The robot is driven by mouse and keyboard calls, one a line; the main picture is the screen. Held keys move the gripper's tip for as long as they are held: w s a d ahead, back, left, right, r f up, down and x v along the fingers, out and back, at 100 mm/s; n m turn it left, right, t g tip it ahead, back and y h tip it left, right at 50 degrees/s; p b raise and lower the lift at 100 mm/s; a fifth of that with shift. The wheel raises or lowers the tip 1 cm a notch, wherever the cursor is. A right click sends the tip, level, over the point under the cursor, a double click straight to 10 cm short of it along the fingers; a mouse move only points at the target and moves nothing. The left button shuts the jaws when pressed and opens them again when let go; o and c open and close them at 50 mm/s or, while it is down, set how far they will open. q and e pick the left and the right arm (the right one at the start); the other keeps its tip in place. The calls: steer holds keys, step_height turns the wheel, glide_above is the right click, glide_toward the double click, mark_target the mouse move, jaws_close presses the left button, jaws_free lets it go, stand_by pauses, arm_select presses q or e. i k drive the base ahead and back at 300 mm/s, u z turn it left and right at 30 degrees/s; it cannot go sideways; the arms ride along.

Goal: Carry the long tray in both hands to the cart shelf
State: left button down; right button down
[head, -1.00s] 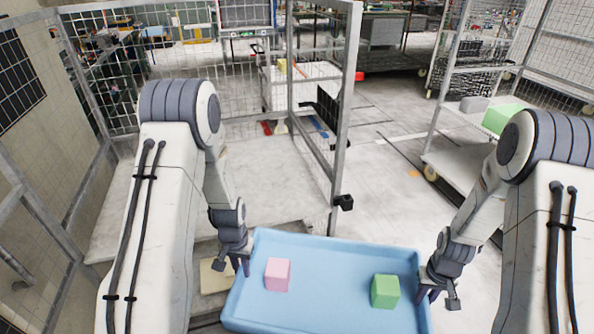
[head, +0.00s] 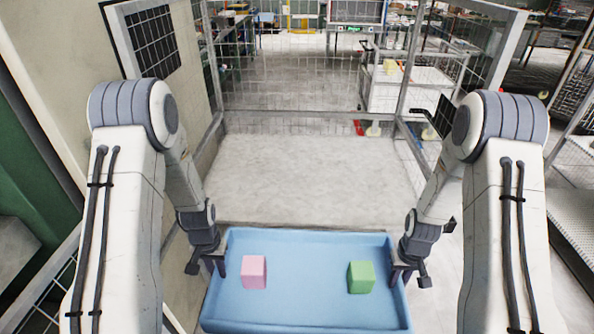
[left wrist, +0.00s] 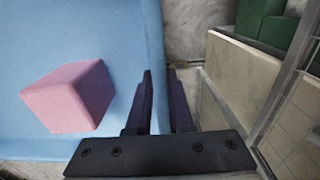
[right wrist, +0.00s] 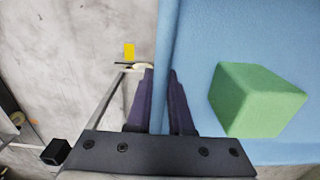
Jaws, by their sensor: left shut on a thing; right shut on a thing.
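The long light-blue tray (head: 308,285) is held in front of me at the bottom of the head view. A pink block (head: 254,272) stands in its left part and a green block (head: 361,277) in its right part. My left gripper (head: 217,264) is shut on the tray's left wall, and my right gripper (head: 398,270) on its right wall. The left wrist view shows the pink block (left wrist: 70,97) beside the fingers. The right wrist view shows the green block (right wrist: 255,100) beside the tray wall between the fingers. A shelved cart (head: 575,212) is cut off at the right edge.
Beyond the tray is a pale flat surface (head: 310,175) with nothing on it, backed by a mesh fence (head: 300,85). A white cart (head: 395,95) with a yellow block stands behind the fence. A wall and a green structure (head: 35,170) are at the left.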

mark_target(307, 181)
steer(key=i, duration=1.65)
steer(key=u, duration=0.05)
